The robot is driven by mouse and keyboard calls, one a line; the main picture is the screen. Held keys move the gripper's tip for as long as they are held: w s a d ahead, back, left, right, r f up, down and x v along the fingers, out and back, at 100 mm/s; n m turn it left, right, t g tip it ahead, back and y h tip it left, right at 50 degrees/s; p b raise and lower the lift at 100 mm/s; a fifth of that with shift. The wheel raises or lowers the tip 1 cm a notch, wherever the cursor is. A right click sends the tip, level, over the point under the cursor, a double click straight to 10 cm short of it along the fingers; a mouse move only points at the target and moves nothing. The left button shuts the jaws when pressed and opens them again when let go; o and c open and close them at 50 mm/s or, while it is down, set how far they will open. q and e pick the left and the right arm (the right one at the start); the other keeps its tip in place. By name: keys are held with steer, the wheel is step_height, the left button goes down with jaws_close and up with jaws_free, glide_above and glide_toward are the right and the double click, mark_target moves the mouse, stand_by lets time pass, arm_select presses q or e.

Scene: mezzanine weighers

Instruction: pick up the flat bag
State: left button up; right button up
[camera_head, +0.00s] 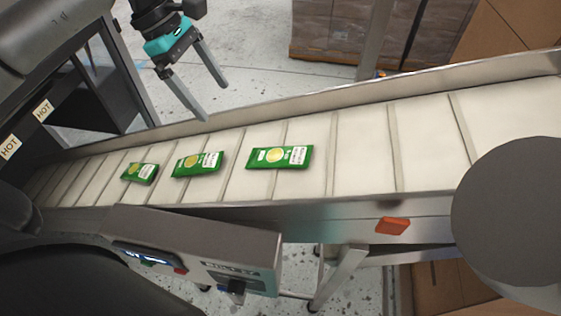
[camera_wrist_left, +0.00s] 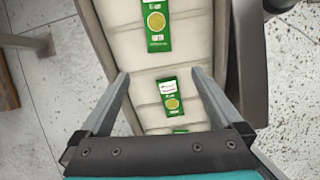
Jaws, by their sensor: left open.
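Three flat green bags with yellow round marks and white labels lie in a row on the white cleated conveyor belt (camera_head: 365,150). The right bag (camera_head: 280,157), middle bag (camera_head: 197,164) and left bag (camera_head: 140,173) are apart from one another, each lying flat. My left gripper (camera_head: 215,102) is open and empty, above the belt's far rail and beyond the bags. In the left wrist view, one bag (camera_wrist_left: 170,95) shows between and just below the open fingertips. Another bag (camera_wrist_left: 157,25) is farther up, and a third (camera_wrist_left: 180,131) is mostly hidden by the gripper. My right gripper is not in view.
Metal rails (camera_head: 330,97) edge the belt. A control box (camera_head: 195,250) is mounted on the near side, with an orange-red part (camera_head: 393,226) to its right. A dark machine with HOT labels (camera_head: 43,110) stands at the left. Stacked boxes (camera_head: 335,28) stand behind.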

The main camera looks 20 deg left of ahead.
arm_select(q)
step_height(320, 180, down, 2)
steer(key=b, duration=0.1)
glide_toward(254, 156)
steer(key=x, duration=0.7)
steer(key=shift+d+f, duration=0.15)
steer(key=shift+f, duration=0.2)
steer(key=shift+c, duration=0.4)
steer(key=c, duration=1.2)
